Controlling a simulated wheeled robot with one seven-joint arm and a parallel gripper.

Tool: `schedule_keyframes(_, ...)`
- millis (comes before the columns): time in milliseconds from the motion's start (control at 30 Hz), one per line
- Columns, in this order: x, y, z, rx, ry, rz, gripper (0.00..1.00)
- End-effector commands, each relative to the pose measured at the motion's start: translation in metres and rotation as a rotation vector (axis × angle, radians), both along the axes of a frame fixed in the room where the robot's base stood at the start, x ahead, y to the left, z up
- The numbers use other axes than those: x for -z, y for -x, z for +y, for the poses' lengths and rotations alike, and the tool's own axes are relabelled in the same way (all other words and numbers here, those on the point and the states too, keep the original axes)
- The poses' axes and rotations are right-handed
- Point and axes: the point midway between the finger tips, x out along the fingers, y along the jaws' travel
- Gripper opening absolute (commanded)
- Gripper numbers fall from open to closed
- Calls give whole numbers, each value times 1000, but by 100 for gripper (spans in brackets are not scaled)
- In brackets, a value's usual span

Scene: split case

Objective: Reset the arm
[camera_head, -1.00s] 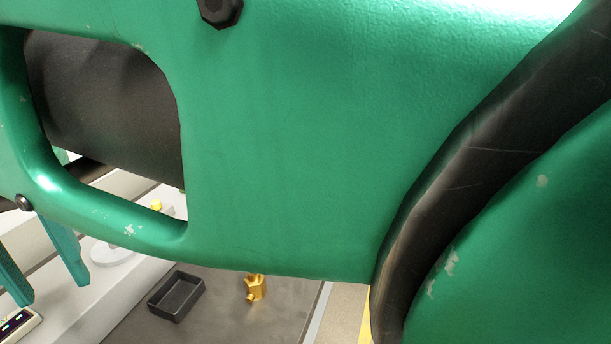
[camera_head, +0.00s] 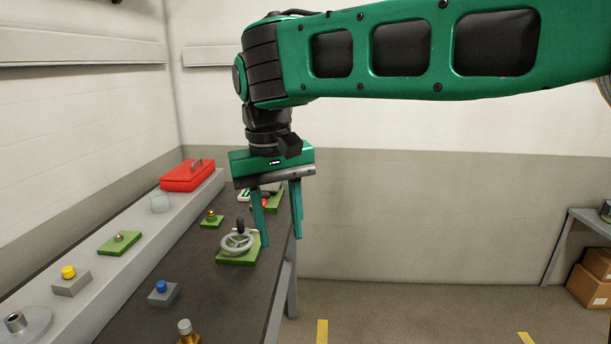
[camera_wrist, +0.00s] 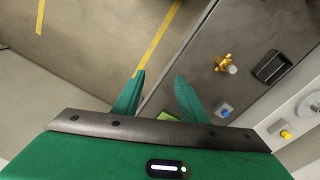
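My green arm reaches across the top of the head view, and my gripper (camera_head: 280,215) hangs from it with its fingers pointing down. The fingers are apart with nothing between them. The gripper is above the right edge of the dark workbench (camera_head: 207,260), in front of part of it. In the wrist view my gripper (camera_wrist: 158,92) shows two spread green fingers, with the floor and the bench edge beyond them.
The bench holds a valve wheel on a green plate (camera_head: 238,248), a blue button box (camera_head: 163,293) and a brass fitting (camera_head: 188,334). A black tray (camera_wrist: 271,67) shows in the wrist view. A red case (camera_head: 187,177) sits on the ledge.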

Motion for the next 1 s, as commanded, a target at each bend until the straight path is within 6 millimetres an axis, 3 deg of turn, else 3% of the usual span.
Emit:
schedule_keyframes(33, 2, -11, -36, 50, 1, 0, 39)
schedule_keyframes(233, 17, -25, -158, 209, 8, 1, 39)
schedule_keyframes(367, 30, -15, -232, 313, 6, 7, 39)
schedule_keyframes(500, 48, 10, -304, 425, 0, 14, 39)
schedule_keyframes(700, 78, 66, -385, 585, -20, 24, 39)
schedule_keyframes(800, 94, 100, -415, 661, -34, 28, 39)
schedule_keyframes(1000, 128, 166, -449, 798, -65, 32, 39)
